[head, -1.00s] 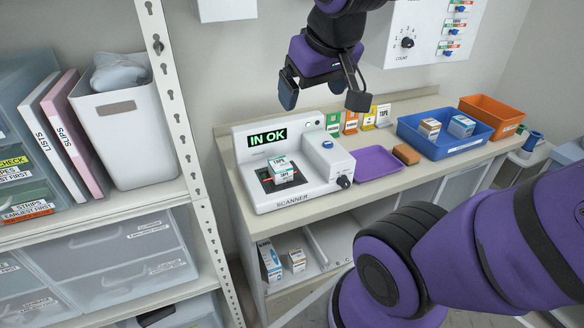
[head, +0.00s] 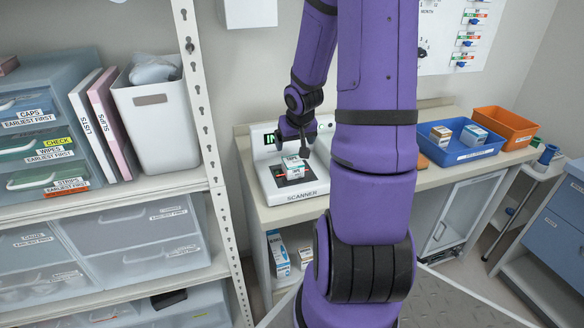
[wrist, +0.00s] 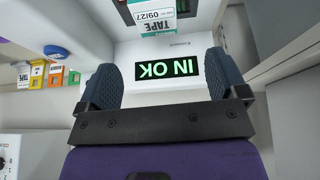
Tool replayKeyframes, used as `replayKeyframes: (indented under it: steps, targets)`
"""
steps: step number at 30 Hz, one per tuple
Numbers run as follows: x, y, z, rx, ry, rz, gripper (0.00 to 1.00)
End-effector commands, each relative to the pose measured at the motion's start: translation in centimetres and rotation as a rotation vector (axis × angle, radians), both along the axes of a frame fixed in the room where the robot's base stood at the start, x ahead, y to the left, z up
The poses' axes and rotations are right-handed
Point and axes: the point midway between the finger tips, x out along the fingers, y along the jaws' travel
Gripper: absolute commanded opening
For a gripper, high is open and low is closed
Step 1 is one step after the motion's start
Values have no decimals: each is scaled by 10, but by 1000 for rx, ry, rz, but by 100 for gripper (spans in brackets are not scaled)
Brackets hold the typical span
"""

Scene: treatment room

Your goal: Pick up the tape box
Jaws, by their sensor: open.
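The tape box (head: 296,168), a small white carton with a teal band, sits on the dark plate of the scanner (head: 314,186). In the wrist view the tape box (wrist: 155,18) shows upside down at the top edge, partly cut off, with "TAPE" and "09/27" on it. My gripper (head: 296,142) is just behind and above the box in the head view. In the wrist view my gripper (wrist: 172,75) has its two dark fingers apart with nothing between them. The lit "IN OK" screen (wrist: 167,69) shows beyond the fingers.
A blue bin (head: 459,152) with two small boxes and an orange bin (head: 506,128) stand at the counter's right. My arm hides the middle of the counter (head: 262,214). A shelf post (head: 208,130) stands left of the scanner.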

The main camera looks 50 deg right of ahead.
Motion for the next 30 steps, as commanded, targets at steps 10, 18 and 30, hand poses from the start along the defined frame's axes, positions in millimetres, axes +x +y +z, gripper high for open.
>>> replayKeyframes:
  steps: [10,18,30]
  targets:
    - [2,-12,-28,30,-13,-16,92]
    - [11,-17,-53,28,-11,-16,92]
    - [20,-22,-75,27,-13,-17,92]
